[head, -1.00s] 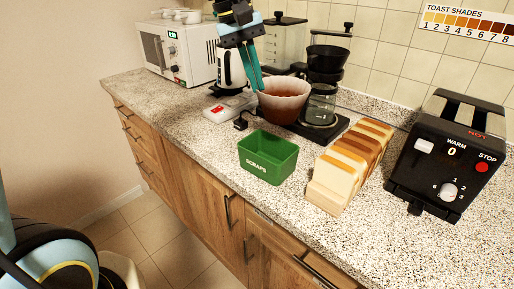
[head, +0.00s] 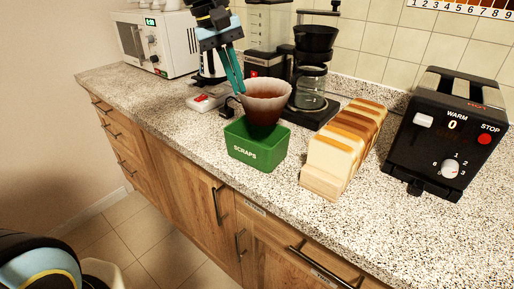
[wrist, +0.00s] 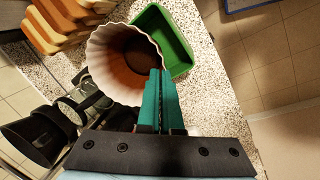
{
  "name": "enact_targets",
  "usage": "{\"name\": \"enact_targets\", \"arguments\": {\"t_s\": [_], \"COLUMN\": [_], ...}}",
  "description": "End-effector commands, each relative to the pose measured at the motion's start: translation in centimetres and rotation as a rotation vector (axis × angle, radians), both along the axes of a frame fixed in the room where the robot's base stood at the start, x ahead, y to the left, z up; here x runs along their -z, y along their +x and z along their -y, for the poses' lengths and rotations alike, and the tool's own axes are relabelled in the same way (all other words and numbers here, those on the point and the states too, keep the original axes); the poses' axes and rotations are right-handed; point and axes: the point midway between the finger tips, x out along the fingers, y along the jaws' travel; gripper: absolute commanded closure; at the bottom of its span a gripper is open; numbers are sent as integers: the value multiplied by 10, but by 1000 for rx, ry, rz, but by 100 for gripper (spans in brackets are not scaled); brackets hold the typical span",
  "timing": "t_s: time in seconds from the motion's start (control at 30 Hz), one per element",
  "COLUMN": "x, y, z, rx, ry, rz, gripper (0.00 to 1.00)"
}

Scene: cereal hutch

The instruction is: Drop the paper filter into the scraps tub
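The paper filter (head: 265,98) is a pale fluted cup with brown contents. My gripper (head: 239,90) is shut on its near-left rim and holds it upright. The filter's lower part overlaps the far side of the green scraps tub (head: 256,156) in the head view; its exact height above the tub is hard to tell. In the wrist view, the teal fingers of my gripper (wrist: 160,82) pinch the rim of the filter (wrist: 103,57). The green tub (wrist: 183,60) shows partly behind it, and the filter hides the rest.
A toast rack (head: 345,150) stands just right of the tub, with a black toaster (head: 450,135) beyond it. A coffee maker (head: 314,90) stands behind. A red and white scale-like device (head: 207,101) lies to the left. The counter's front edge is close to the tub.

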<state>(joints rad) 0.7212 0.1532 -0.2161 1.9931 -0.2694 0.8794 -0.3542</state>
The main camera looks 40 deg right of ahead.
Motion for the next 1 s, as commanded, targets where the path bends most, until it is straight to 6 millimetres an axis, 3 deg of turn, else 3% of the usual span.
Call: {"name": "enact_targets", "arguments": {"t_s": [0.13,0.47,0.77,1.0], "x": [-1,-1,-4,-37], "y": [0,0,1,5], "z": [0,0,-1,-9], "rx": [0,0,0,-2], "ry": [0,0,0,-4], "rz": [0,0,1,4], "gripper": [100,63,63,63]}}
